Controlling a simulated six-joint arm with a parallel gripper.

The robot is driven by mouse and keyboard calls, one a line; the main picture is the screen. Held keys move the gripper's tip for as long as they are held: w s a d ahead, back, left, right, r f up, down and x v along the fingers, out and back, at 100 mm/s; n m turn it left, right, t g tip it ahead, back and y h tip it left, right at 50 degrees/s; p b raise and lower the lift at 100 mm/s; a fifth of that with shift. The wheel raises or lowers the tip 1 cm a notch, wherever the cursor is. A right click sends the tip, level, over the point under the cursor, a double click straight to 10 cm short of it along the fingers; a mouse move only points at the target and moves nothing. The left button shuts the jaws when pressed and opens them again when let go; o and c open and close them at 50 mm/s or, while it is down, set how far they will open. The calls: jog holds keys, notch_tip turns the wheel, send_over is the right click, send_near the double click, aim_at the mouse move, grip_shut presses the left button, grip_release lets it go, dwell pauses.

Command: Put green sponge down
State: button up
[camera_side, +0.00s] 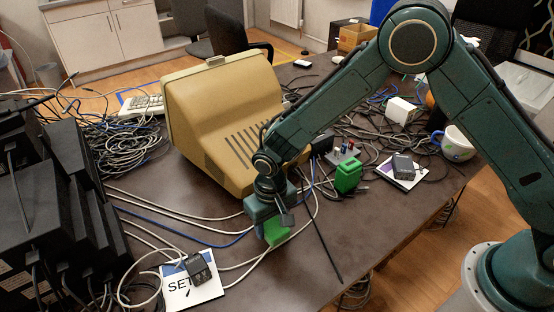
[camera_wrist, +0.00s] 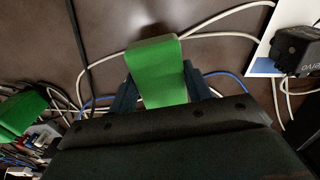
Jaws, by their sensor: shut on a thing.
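The green sponge (camera_side: 277,233) is a bright green block between the fingers of my gripper (camera_side: 272,222) in the side view. My gripper points down at the dark brown table (camera_side: 345,232), and the sponge is at or close above the tabletop; I cannot tell whether it touches. In the wrist view the sponge (camera_wrist: 157,68) fills the space between the two dark fingers of my gripper (camera_wrist: 158,88) and sticks out past their tips. The gripper is shut on it.
White and blue cables (camera_side: 228,217) run across the table around the gripper. A beige monitor (camera_side: 215,120) stands behind. A second green object (camera_side: 348,175) stands to the right. A black adapter (camera_side: 197,269) lies on a white card at the front left. The table front right is mostly clear.

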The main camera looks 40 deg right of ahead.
aim_at(272, 233)
jog(key=shift+f, duration=0.1)
jog(key=shift+f, duration=2)
jog(key=shift+f, duration=0.1)
jog(key=o, duration=0.9)
jog(key=shift+o, duration=0.2)
notch_tip(272, 233, up, 12)
jog(key=shift+f, duration=0.15)
jog(key=shift+r, duration=0.3)
